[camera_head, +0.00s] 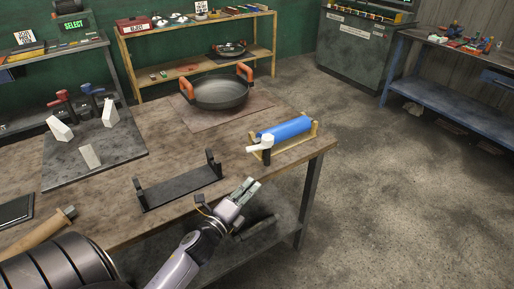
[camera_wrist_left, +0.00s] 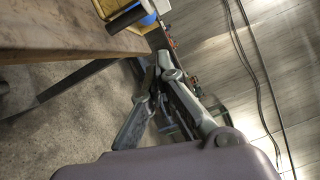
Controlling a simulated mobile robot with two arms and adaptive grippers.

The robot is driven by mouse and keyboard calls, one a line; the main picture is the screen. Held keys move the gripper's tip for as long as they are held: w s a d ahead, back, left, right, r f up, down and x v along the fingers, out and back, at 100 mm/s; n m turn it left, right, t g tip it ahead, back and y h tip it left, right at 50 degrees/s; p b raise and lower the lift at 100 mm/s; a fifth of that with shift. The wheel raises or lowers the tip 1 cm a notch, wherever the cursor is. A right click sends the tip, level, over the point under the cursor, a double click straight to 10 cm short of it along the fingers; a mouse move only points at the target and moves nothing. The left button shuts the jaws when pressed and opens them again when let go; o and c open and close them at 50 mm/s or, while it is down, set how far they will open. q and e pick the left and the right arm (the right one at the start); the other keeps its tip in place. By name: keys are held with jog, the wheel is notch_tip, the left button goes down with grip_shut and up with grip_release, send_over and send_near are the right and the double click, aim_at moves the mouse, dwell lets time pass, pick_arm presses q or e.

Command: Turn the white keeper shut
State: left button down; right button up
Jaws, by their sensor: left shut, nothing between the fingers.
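The white keeper (camera_head: 260,144) sits at the near left end of a yellow stand (camera_head: 285,143) that bears a blue roller (camera_head: 286,129), near the workbench's right edge. A black piece hangs below the keeper. My left gripper (camera_head: 248,185) is shut and empty, below and left of the keeper in the picture, apart from it. In the left wrist view, its closed fingers (camera_wrist_left: 161,65) point upward. The yellow stand (camera_wrist_left: 108,7) and a bit of the blue roller (camera_wrist_left: 146,13) show at the top there. The keeper is not clearly visible in that view. My right gripper is out of view.
A black cradle (camera_head: 180,188) with two uprights stands left of my left gripper on the workbench (camera_head: 225,148). A black pan (camera_head: 220,92) with orange handles lies behind on a brown mat (camera_head: 203,121). The floor right of the bench is clear.

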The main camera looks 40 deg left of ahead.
pick_arm(q)
jog(key=s+n+y, duration=0.1)
jog(key=n+y, duration=0.1)
jog(key=n, duration=0.2)
jog(key=p, duration=0.3)
send_near(266, 149)
jog(key=w+d, duration=0.2)
jog(key=d, duration=0.1)
jog(key=a, duration=0.1)
jog(key=w+a, duration=0.1)
jog(key=w+a+p, duration=0.1)
jog(key=shift+r+g, duration=0.3)
jog(key=shift+r, duration=0.05)
jog(key=shift+w+a+f, duration=0.1)
jog(key=shift+w+a, duration=0.05)
jog(key=shift+a, duration=0.2)
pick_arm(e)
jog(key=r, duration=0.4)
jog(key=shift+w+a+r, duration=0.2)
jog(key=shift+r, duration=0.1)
